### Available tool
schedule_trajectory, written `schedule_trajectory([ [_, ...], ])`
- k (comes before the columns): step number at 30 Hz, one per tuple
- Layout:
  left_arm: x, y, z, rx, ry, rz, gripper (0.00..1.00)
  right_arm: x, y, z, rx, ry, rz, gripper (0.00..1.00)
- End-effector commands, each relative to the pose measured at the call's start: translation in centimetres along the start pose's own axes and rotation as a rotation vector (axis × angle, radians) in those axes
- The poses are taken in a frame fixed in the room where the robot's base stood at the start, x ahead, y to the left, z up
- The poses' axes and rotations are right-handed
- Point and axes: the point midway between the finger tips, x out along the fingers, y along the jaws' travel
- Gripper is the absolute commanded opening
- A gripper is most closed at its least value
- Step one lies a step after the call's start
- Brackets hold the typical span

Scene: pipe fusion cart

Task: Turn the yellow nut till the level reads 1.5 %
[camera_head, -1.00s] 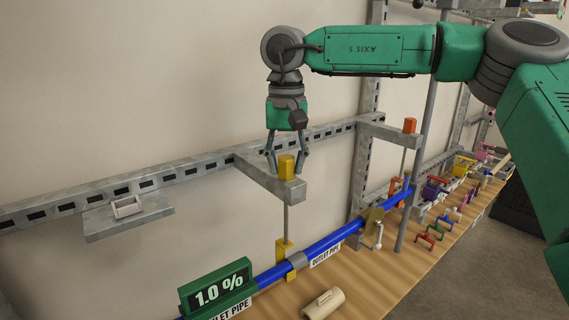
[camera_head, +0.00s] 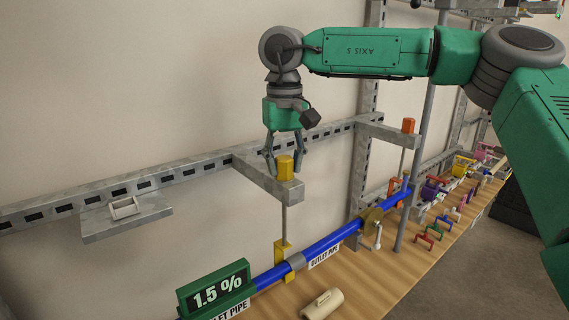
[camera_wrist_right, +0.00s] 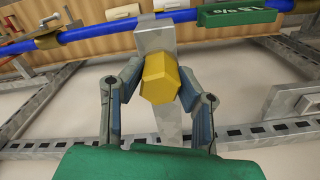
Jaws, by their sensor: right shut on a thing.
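The yellow nut (camera_head: 284,168) stands on top of a grey bracket arm, above a thin rod that runs down to a yellow clamp (camera_head: 284,262) on the blue pipe. My right gripper (camera_head: 284,174) comes from above and is shut on the nut, with a finger on either side. In the right wrist view the hexagonal nut (camera_wrist_right: 159,77) sits between the two fingers (camera_wrist_right: 159,92). The green level display (camera_head: 214,288) reads 1.5 %. My left gripper is not in view.
The blue pipe (camera_head: 330,241) runs above the wooden bench. A beige pipe piece (camera_head: 322,304) lies on the bench. An orange nut (camera_head: 408,125) stands on another bracket to the right. Several coloured clamps (camera_head: 440,222) stand farther right.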

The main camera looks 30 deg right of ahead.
Motion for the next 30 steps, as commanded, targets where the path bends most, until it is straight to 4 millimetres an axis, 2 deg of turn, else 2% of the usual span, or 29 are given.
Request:
schedule_trajectory([
  [2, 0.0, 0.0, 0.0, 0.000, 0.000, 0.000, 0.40, -0.2, 0.1, -0.3, 0.005, 0.012, -0.004, 0.00],
  [3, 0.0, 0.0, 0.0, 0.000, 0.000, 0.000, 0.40, -0.2, 0.1, -0.3, 0.005, 0.011, -0.004, 0.36],
  [4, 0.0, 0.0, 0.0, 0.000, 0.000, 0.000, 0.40, -0.2, 0.0, -0.3, 0.005, 0.011, -0.004, 0.47],
  [5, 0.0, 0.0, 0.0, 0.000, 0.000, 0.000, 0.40, -0.2, 0.0, -0.3, 0.005, 0.010, -0.003, 0.49],
  [13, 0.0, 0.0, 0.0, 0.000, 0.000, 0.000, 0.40, -0.2, 0.1, 0.1, 0.003, 0.007, -0.002, 0.49],
  [17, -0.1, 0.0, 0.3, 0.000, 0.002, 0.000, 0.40, -1.0, 0.0, 0.2, 0.003, 0.008, -0.001, 0.49],
  [20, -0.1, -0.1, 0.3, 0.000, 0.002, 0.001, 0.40, -2.4, -0.1, 0.1, 0.003, 0.009, -0.002, 0.49],
  [30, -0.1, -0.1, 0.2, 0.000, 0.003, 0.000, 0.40, -9.3, 0.0, -0.3, 0.003, 0.006, -0.002, 0.49],
])
